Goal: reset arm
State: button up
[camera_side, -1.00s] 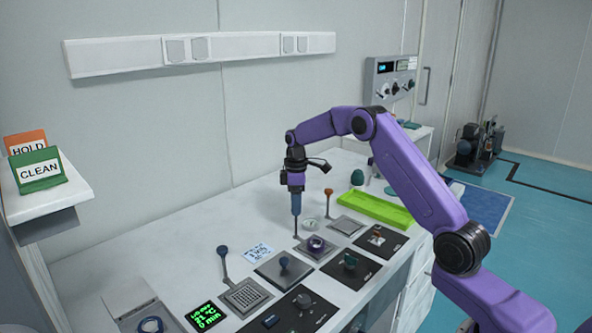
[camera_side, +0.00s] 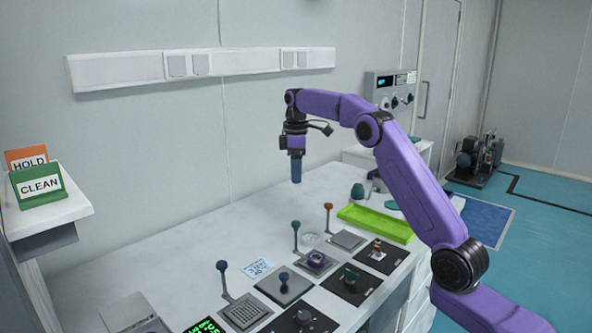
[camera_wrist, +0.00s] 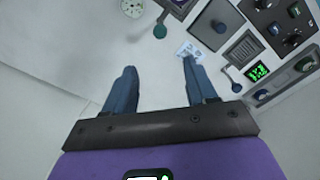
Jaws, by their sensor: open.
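My purple arm holds my gripper (camera_side: 296,178) pointing down in the air above the back of the white bench. In the wrist view my gripper (camera_wrist: 160,70) has its two blue fingers spread apart, with nothing between them.
Other levers have a blue knob (camera_side: 222,266) and an orange knob (camera_side: 328,206). A green tray (camera_side: 376,222) lies at the bench's right. Several plates with knobs line the front, near a handwritten label (camera_side: 257,268). A shelf with CLEAN sign (camera_side: 40,186) is left.

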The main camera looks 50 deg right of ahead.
dwell(0.4)
jog(key=s+a+n, duration=0.2)
jog(key=s+a, duration=1.5)
jog(key=a, duration=0.4)
jog(key=s+d+f, duration=0.1)
jog(key=s+f, duration=0.2)
jog(key=s, duration=1)
jog(key=s+d+f+n, duration=0.1)
jog(key=s+f, duration=0.3)
jog(key=s, duration=1)
jog(key=shift+s+d+n, duration=0.25)
jog(key=shift+d+n, duration=0.05)
jog(key=shift+d, duration=0.05)
